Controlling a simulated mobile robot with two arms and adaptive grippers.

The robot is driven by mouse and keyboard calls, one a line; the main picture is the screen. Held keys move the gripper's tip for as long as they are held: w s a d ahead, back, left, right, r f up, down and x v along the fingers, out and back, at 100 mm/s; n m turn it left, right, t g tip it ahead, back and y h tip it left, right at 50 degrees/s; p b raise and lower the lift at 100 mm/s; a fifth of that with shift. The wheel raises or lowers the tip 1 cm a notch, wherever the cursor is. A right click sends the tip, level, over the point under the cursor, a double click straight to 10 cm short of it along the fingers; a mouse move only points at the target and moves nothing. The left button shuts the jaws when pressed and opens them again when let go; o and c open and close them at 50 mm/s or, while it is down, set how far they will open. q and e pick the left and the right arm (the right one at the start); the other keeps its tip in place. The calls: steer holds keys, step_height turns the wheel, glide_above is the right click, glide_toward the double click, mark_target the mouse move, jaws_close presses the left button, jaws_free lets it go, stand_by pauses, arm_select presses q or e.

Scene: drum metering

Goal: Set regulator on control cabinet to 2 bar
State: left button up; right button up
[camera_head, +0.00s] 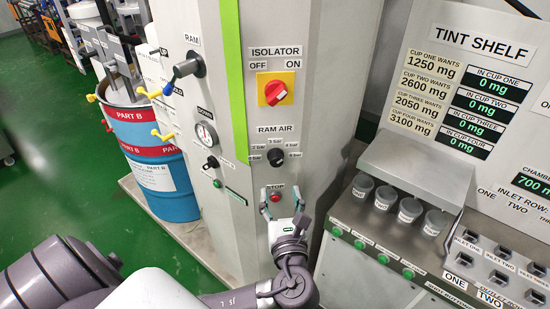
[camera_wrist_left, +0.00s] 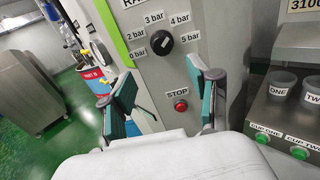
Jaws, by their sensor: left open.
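The regulator is a round black knob (camera_head: 276,157) under the RAM AIR label on the grey control cabinet (camera_head: 325,70). It also shows in the left wrist view (camera_wrist_left: 162,43), ringed by bar labels. The 2 bar label (camera_wrist_left: 134,35) is at its upper left and 3 bar is above it. I cannot tell surely where the knob points. My left gripper (camera_head: 282,201) is open and empty, below the knob and in front of the red STOP button (camera_head: 275,198). In the left wrist view its fingers (camera_wrist_left: 160,88) are spread, with the knob beyond them and apart. My right gripper is not seen.
A red and yellow isolator switch (camera_head: 276,89) sits above the regulator. A gauge (camera_head: 206,134) and a blue-tipped lever (camera_head: 184,69) are on the cabinet's left face. The tint shelf with cups (camera_head: 409,210) stands at the right. A blue drum (camera_head: 163,180) stands at the left.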

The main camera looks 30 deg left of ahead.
mark_target(277, 164)
arm_select(q)
steer(key=p+x, duration=0.3)
steer(key=x, duration=0.7)
steer(key=shift+w+d+r, duration=0.1)
steer(key=shift+w+d, duration=0.05)
steer(key=shift+x, duration=0.8)
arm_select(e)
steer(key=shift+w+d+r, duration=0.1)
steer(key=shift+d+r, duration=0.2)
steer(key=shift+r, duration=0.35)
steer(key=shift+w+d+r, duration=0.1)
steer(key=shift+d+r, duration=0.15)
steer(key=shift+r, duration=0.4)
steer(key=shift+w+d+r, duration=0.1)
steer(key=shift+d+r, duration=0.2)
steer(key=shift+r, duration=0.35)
arm_select(q)
steer(key=shift+c, duration=0.2)
steer(key=c, duration=0.9)
steer(key=shift+d, duration=0.1)
steer(key=shift+c, duration=0.2)
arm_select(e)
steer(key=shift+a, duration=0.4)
